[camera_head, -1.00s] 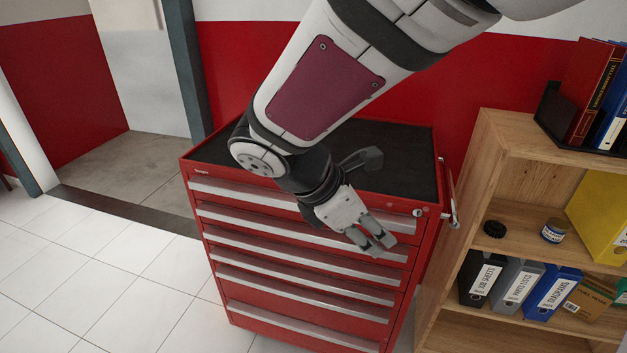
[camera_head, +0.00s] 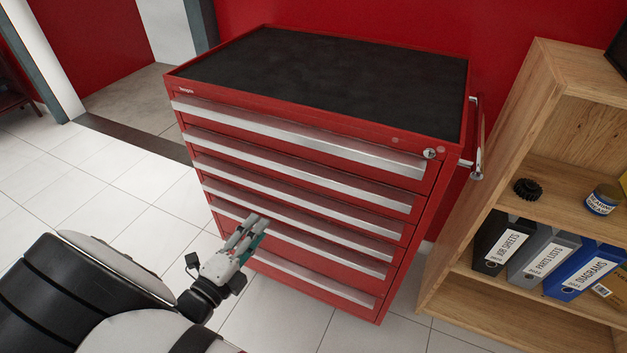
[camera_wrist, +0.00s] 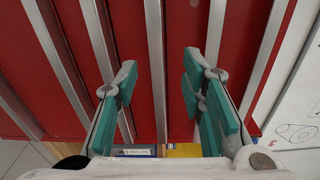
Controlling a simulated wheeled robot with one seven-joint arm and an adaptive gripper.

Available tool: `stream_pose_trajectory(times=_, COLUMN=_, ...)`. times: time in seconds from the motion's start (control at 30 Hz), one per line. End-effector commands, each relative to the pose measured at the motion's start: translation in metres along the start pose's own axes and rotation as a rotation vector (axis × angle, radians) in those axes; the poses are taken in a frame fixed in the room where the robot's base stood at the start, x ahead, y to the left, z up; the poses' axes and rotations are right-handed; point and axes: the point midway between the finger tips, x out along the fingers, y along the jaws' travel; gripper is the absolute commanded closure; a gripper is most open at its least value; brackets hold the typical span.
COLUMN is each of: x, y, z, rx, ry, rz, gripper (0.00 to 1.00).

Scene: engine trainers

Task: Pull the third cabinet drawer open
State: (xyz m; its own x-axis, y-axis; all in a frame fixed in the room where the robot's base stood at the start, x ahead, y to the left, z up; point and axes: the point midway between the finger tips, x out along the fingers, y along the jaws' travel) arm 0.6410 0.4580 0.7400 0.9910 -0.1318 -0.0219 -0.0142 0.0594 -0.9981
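The red cabinet (camera_head: 320,152) has several drawers with long silver handle strips, all shut. The third drawer's handle strip (camera_head: 305,198) is the third from the top. My gripper (camera_head: 256,226) is in front of the drawer fronts, left of their middle, fingers pointing at the cabinet. In the wrist view my gripper (camera_wrist: 158,75) is open, its teal-padded fingers wide apart. One silver strip (camera_wrist: 156,60) runs lengthwise in the gap between them, apparently the third handle. Nothing is held, and I see no contact; the exact distance to the strip cannot be told.
A wooden bookcase (camera_head: 508,195) with binders (camera_head: 540,260) stands close to the cabinet's right side. A side handle (camera_head: 476,150) sticks out at the cabinet's right. White tiled floor (camera_head: 90,195) is free to the left and in front.

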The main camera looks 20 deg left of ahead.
Motion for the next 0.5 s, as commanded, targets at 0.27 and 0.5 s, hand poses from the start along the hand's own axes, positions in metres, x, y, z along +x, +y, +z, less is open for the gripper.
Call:
stream_pose_trajectory(times=0.27, x=0.0, y=0.014, z=0.011, rx=-0.061, ry=-0.057, rz=-0.023, gripper=0.63)
stream_pose_trajectory(times=0.5, x=0.043, y=0.013, z=0.012, rx=-0.058, ry=-0.052, rz=-0.022, gripper=0.63)
